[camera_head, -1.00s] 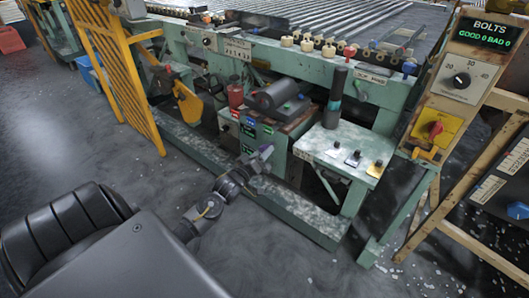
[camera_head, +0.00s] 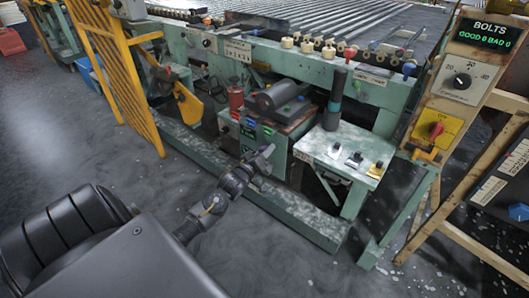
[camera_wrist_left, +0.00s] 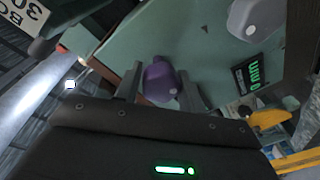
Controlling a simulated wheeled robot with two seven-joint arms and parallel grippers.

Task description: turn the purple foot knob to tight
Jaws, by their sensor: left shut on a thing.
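The purple foot knob (camera_wrist_left: 160,80) shows in the wrist view, between the two dark fingers of my left gripper (camera_wrist_left: 160,88). The fingers are shut on it, one on each side. Behind it is a flat green-grey panel (camera_wrist_left: 160,32). In the head view my left gripper (camera_head: 262,156) is at the front of the green machine frame, low down, beside the box with coloured labels. The knob cannot be made out there; the gripper seems to cover it. My right gripper is not in view.
In the wrist view a grey knob (camera_wrist_left: 257,17) and a small green-lit display (camera_wrist_left: 247,72) are right of the purple knob. In the head view a small switch table (camera_head: 325,150) stands right of my gripper, and a low green beam (camera_head: 290,207) runs beneath. The floor in front is open.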

